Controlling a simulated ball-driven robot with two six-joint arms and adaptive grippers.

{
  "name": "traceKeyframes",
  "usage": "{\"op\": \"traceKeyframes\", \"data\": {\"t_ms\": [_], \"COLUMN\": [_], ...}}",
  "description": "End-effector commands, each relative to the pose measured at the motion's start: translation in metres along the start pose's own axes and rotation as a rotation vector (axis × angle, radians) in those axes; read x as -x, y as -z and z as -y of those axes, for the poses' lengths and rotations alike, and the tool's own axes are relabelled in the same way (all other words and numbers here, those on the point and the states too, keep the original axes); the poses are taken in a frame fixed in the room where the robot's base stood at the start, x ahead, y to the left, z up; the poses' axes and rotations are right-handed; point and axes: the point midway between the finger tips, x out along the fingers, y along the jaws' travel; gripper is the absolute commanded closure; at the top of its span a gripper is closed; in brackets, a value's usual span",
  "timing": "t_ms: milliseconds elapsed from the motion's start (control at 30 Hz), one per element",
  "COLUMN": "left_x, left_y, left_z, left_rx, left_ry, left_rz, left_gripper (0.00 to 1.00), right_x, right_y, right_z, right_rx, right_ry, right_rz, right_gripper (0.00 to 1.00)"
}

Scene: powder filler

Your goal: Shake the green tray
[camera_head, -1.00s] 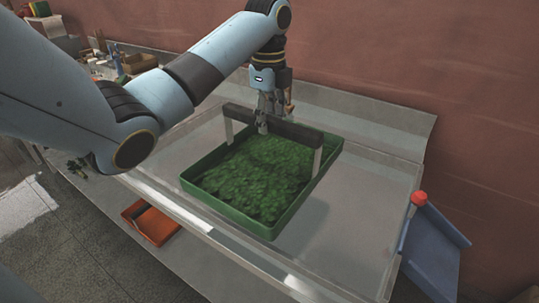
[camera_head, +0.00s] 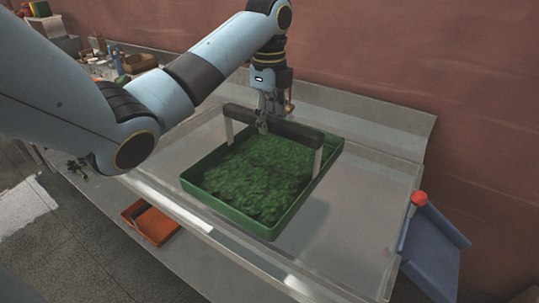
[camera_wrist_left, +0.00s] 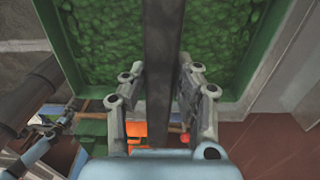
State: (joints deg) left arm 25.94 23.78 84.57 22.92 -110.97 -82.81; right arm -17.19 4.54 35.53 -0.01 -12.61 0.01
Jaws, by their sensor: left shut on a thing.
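The green tray (camera_head: 272,229) is full of green leafy or granular material and has a dark bar handle (camera_head: 300,133) across it on two pale uprights. My left gripper (camera_head: 263,128) is shut on the handle, near its middle. In the left wrist view the fingers (camera_wrist_left: 165,90) sit on both sides of the dark handle (camera_wrist_left: 164,40), with the green tray (camera_wrist_left: 50,40) beyond. The tray appears level over the pale worktop, with a shadow to its right; whether it touches cannot be told. My right gripper is not in view.
The pale worktop (camera_head: 350,230) has raised edges and free room right of the tray. A blue chute-like part (camera_head: 432,250) with a red knob (camera_head: 419,198) is at the right. An orange tray (camera_head: 152,222) lies lower left. Small items crowd the far left.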

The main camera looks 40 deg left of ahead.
Motion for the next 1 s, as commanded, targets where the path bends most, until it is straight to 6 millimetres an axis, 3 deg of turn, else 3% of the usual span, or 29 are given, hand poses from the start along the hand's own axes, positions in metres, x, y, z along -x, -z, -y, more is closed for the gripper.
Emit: {"op": "traceKeyframes", "data": {"t_ms": [300, 433, 833, 1000], "left_x": [0.001, 0.001, 0.001, 0.001], "left_y": [-0.041, -0.048, -0.004, 0.002], "left_z": [0.007, 0.008, 0.001, 0.000], "left_rx": [0.002, 0.002, -0.002, 0.001], "left_ry": [0.001, 0.001, 0.003, 0.002], "left_rz": [0.003, 0.002, -0.001, 0.001], "left_gripper": [1.00, 1.00, 1.00, 1.00], "right_x": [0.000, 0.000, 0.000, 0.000], "right_y": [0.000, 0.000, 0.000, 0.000], "right_z": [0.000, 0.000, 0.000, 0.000], "right_rx": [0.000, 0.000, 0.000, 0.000], "right_ry": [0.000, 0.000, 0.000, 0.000], "right_rz": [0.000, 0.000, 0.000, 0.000], "right_gripper": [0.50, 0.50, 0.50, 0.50]}}
